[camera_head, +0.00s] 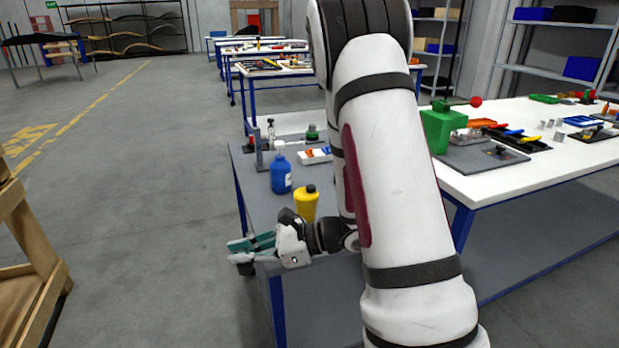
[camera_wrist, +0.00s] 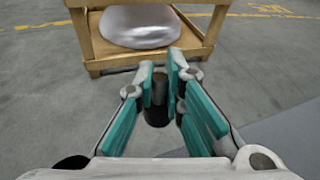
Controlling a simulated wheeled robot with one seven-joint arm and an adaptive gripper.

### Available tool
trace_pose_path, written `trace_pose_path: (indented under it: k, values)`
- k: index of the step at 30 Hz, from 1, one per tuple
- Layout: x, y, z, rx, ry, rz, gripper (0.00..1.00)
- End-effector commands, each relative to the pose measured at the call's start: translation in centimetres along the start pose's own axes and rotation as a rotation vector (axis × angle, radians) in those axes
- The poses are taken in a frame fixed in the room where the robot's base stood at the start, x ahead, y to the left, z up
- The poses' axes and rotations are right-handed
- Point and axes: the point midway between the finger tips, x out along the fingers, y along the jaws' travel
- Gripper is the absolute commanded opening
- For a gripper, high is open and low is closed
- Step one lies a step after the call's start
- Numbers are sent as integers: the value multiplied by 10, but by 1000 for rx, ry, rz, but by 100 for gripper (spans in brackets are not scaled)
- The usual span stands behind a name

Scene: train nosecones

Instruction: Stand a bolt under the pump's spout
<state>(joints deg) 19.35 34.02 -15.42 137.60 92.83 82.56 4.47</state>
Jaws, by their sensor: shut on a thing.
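My gripper (camera_head: 252,243) has teal finger pads and is at the left edge of the grey table. In the wrist view my gripper (camera_wrist: 161,82) is shut on a dark, round-ended cylinder, which looks like the bolt (camera_wrist: 156,113). The dark end of the bolt (camera_head: 245,268) shows just below the fingers in the head view, beyond the table's edge. The pump appears to be the blue bottle (camera_head: 281,175) with a white top, standing upright behind my gripper.
A yellow bottle (camera_head: 306,204) with a dark cap stands near my gripper on the grey table (camera_head: 258,196). A grey upright stand (camera_head: 258,152) and a green-topped item (camera_head: 312,132) are farther back. My arm hides part of the table. A wooden stand (camera_head: 30,255) is at left.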

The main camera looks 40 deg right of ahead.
Motion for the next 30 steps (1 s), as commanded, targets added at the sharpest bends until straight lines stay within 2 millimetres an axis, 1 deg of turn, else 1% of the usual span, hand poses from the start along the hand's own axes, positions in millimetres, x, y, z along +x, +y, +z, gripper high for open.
trace_pose_path:
  k: [1,12,15,27,28,30]
  values:
    - [-2,3,6,-1,-1,8,0]
    - [-17,10,37,-2,-1,12,0]
    - [-16,8,31,2,-2,10,0]
    - [-16,8,32,-3,-3,10,0]
    - [-18,6,32,-4,-1,6,0]
    - [-33,-4,32,1,3,-19,0]
